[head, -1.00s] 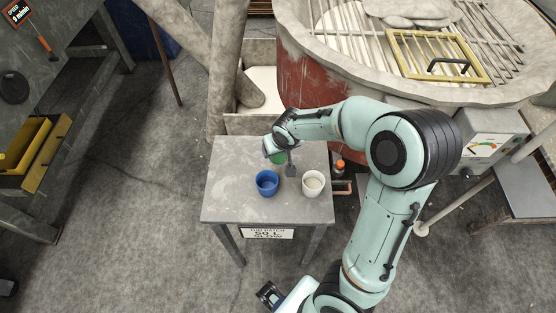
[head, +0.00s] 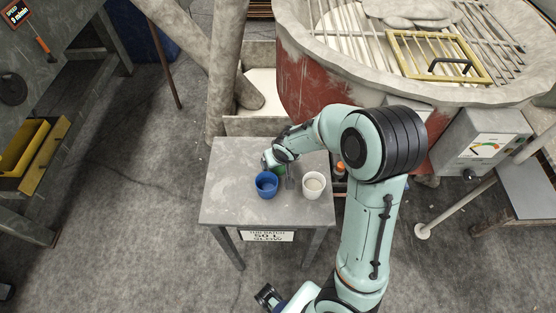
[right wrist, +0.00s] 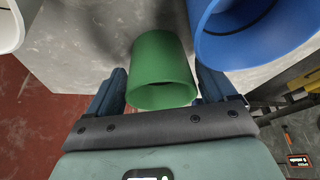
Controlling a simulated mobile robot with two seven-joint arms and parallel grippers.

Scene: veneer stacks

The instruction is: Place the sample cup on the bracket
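A green cup (right wrist: 160,62) sits between the two fingers of my right gripper (right wrist: 161,80) in the right wrist view, with the fingers against its sides. In the head view only a small part of the green cup (head: 280,170) shows beneath my right wrist, over the grey table. A blue cup (head: 267,185) and a white cup (head: 313,185) stand on the table, either side of the gripper. Which cup is the sample cup is not marked. I cannot make out a bracket.
The small grey table (head: 228,205) has bare room at its left and front. A large red drum (head: 300,80) with a grated top stands behind it. A gauge box (head: 484,148) is at the right. An orange-capped bottle (head: 340,170) shows just beyond the table's right edge.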

